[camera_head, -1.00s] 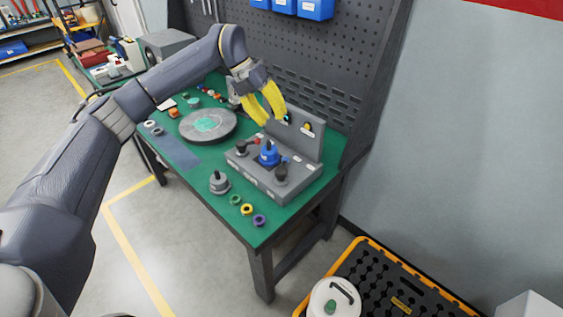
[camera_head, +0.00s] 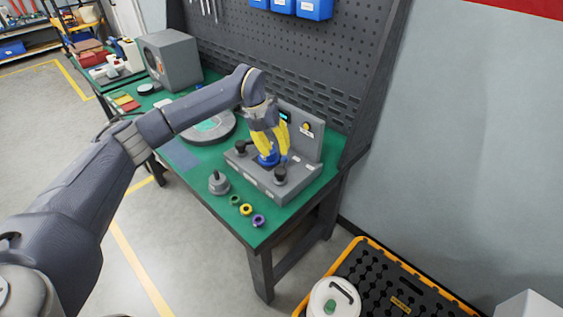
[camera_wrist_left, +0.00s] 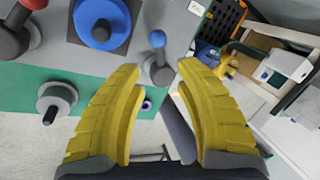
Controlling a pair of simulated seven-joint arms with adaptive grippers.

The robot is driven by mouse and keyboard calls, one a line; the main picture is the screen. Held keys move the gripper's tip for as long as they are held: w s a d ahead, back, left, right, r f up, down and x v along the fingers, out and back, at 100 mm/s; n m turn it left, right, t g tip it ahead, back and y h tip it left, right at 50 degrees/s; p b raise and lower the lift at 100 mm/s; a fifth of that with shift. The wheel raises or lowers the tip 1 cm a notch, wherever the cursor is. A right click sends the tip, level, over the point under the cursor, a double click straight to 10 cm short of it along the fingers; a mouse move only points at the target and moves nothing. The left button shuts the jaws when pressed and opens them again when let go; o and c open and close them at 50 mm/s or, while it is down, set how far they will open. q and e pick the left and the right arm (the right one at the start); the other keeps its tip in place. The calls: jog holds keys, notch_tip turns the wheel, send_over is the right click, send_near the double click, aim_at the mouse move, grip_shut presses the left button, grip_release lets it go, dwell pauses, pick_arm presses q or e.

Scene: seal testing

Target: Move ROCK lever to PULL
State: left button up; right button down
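A grey test box (camera_head: 262,178) stands on the green bench, with two dark levers and a blue round fitting (camera_head: 266,160) between them. The right lever (camera_head: 280,175) has a blue ball tip, clear in the left wrist view (camera_wrist_left: 157,40). The left lever (camera_head: 240,146) has a red ball tip in the wrist view (camera_wrist_left: 37,3). I cannot read which is marked ROCK or PULL. My left gripper (camera_head: 274,152) is open above the box, its yellow fingers pointing down. In the wrist view its fingertips (camera_wrist_left: 158,70) straddle the blue-tipped lever, without visible grip. My right gripper is not in view.
An upright panel (camera_head: 306,128) backs the box. A grey knobbed part (camera_head: 218,183) and several coloured rings (camera_head: 246,210) lie in front. A round grey plate (camera_head: 222,131) is to the left, below my arm. A black pallet with yellow rim (camera_head: 362,240) is on the floor at right.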

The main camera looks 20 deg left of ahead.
aim_at(283, 169)
pick_arm(q)
jog(key=shift+x, duration=3)
grip_shut()
jog(key=shift+s+a+f, duration=0.1)
jog(key=shift+a+f, duration=0.05)
